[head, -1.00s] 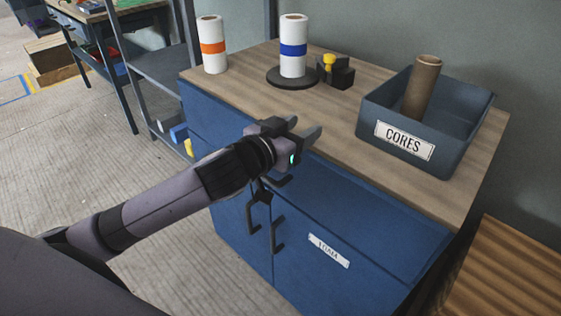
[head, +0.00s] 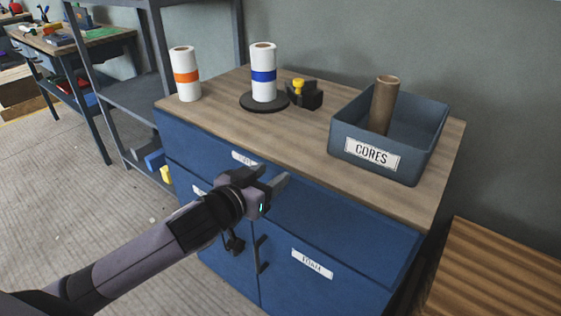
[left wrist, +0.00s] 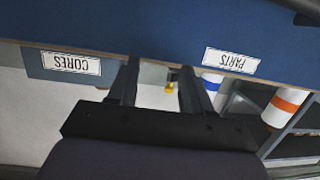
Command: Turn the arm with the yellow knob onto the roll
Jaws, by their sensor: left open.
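The yellow knob (head: 298,84) sits on a dark block-like arm (head: 306,97) on the cabinet top, just right of a round black base. A white roll with a blue band (head: 263,72) stands upright on that base (head: 246,101). The arm appears beside the roll, apart from it. In the left wrist view the yellow knob (left wrist: 169,87) shows between the fingers, and the blue-banded roll (left wrist: 212,84) is partly hidden behind one finger. My left gripper (head: 279,180) is open and empty in front of the cabinet's front edge, below the top. My right gripper is not in view.
A white roll with an orange band (head: 186,75) stands at the left of the wooden top (head: 270,129). A blue bin labelled CORES (head: 413,163) holds a brown tube (head: 383,105) at the right. The top between the front edge and the knob is clear. A grey shelf (head: 130,97) stands left.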

